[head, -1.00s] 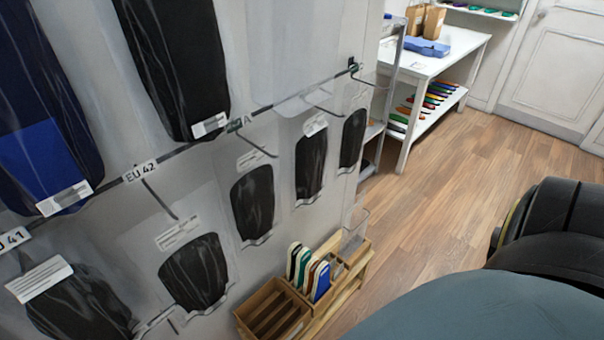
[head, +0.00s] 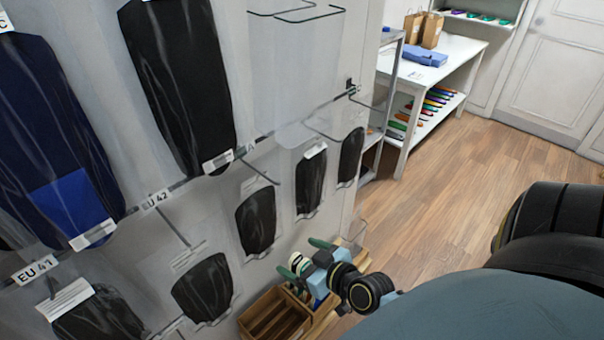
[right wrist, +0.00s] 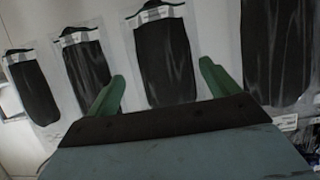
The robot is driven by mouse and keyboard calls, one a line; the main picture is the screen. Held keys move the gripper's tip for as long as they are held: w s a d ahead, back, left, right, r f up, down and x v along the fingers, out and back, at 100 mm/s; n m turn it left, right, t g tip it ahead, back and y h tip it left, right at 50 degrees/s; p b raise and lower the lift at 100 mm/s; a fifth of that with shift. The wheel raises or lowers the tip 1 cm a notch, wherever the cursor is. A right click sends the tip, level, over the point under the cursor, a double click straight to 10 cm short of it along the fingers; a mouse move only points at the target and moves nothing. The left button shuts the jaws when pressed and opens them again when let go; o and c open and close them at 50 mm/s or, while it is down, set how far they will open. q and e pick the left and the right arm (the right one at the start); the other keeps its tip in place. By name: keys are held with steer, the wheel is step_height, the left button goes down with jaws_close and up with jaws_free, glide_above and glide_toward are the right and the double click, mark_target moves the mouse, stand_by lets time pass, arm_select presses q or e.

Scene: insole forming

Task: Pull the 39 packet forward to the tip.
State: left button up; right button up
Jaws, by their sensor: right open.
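Clear packets with dark insoles hang on wire hooks along the wall at the left. Lower-row packets (head: 202,288), (head: 256,220) and (head: 311,183) hang apart. My right gripper (head: 309,253) is open and empty, below and in front of this row. In the right wrist view, one packet (right wrist: 165,62) appears between its green fingers, with no visible contact. My left gripper is not in view.
A wooden box (head: 274,318) stands low beside my right gripper, with insoles partly hidden behind it. A white table (head: 450,57) holds a blue item and paper bags at the back. The wooden floor (head: 440,200) is clear at centre right.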

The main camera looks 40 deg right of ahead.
mark_target(266, 239)
steer(key=shift+w, duration=0.1)
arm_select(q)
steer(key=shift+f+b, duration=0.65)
arm_select(e)
steer(key=x, duration=1.3)
steer(key=shift+w+f, duration=0.1)
steer(key=shift+w, duration=0.05)
